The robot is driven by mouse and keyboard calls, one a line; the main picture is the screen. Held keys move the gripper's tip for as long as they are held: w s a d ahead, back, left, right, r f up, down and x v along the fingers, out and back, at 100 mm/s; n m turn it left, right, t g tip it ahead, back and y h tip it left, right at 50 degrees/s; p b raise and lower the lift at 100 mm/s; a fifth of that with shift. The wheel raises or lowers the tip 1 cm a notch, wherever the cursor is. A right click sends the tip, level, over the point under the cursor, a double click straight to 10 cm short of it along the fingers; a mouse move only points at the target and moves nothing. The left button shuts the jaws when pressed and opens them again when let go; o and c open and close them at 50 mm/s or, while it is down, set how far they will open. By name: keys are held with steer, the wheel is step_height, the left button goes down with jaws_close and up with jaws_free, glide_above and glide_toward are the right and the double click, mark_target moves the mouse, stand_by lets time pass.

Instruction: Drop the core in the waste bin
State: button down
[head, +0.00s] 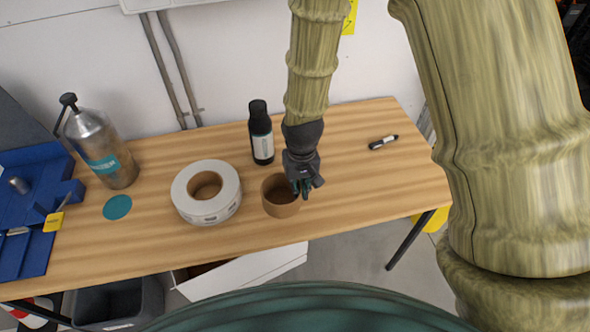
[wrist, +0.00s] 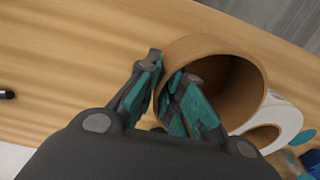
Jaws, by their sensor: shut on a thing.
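The core, a short brown cardboard ring (head: 281,207), stands open end up on the wooden table, right of the white tape roll. It also shows large in the wrist view (wrist: 225,80). My gripper (head: 301,187) reaches down at the core's right side. In the wrist view its teal-padded fingers (wrist: 166,77) are closed on the core's wall, one outside and one inside. Whether the core's base touches the table is hard to tell. A dark grey open bin (head: 118,300), likely the waste bin, stands on the floor below the table's front left; its lower part is cut off.
A white box flap (head: 245,272) is right of the bin.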

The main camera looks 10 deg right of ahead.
steer(key=s, duration=0.1)
steer(key=s+a+f+b, duration=0.1)
steer(key=a+b, duration=0.1)
steer(key=shift+s+f, duration=0.25)
steer(key=shift+s, duration=0.15)
steer(key=shift+s+a+b, duration=0.2)
steer(key=shift+s+b, duration=0.1)
steer(key=w+d+p, duration=0.1)
steer(key=w, duration=0.4)
steer(key=w+d+p, duration=0.1)
steer(key=w+d, duration=0.1)
steer(key=w, duration=0.3)
steer(key=w+d+f+p, duration=0.1)
steer(key=w, duration=0.4)
steer(key=shift+d+f, duration=0.1)
steer(key=shift+d, duration=0.15)
steer(key=shift+f+p, duration=0.45)
steer(key=shift+f, duration=1.3)
steer(key=shift+f, duration=0.2)
steer(key=c, duration=1.6)
jaws_free()
steer(key=shift+r, duration=0.1)
steer(key=shift+o, duration=0.2)
